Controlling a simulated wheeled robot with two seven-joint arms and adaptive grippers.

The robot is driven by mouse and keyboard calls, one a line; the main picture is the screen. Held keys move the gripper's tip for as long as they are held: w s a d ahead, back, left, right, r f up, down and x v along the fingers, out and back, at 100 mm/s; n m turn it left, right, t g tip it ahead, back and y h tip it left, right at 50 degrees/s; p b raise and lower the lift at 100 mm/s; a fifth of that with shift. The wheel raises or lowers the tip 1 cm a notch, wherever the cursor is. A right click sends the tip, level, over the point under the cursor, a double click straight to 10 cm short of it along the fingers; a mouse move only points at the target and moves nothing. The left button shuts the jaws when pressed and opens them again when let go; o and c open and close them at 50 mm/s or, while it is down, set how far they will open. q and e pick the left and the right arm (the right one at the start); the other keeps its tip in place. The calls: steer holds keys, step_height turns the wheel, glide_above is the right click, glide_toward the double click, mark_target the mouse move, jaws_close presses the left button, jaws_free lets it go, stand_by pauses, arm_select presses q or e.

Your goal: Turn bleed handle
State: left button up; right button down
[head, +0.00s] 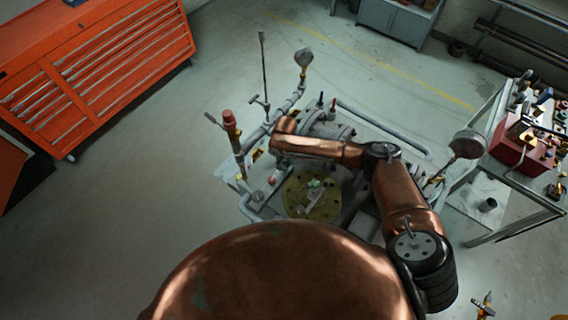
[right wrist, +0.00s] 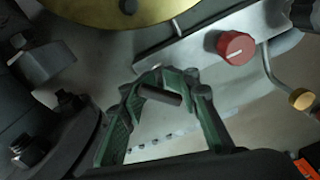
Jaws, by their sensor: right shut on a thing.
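In the right wrist view my right gripper (right wrist: 168,84) has its green-padded fingers closed in around a short dark rod (right wrist: 160,95), which looks like the bleed handle. The rod lies across between the fingertips, and its far end is partly hidden by them. In the head view my right arm reaches over the grey valve assembly (head: 330,130), and its forearm hides the gripper and the handle. My left gripper is in neither view.
A brass disc (right wrist: 130,12) and a red knob (right wrist: 236,47) on a metal plate lie close to the gripper. Dark bolted flanges crowd its left side. Upright gauges (head: 303,57) and pipes surround the arm. An orange tool cabinet (head: 95,65) stands left, a cluttered workbench (head: 515,180) right.

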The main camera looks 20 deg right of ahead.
steer(key=n, duration=0.4)
steer(key=shift+a+r+n+p, duration=0.1)
steer(key=shift+n+p, duration=0.2)
steer(key=shift+p, duration=0.1)
steer(key=shift+n, duration=1.6)
steer(key=shift+a+n, duration=0.1)
steer(key=shift+n, duration=0.2)
steer(key=c, duration=1.7)
jaws_free()
steer(key=shift+o, duration=1)
step_height(320, 180, up, 12)
steer(key=shift+f, duration=0.1)
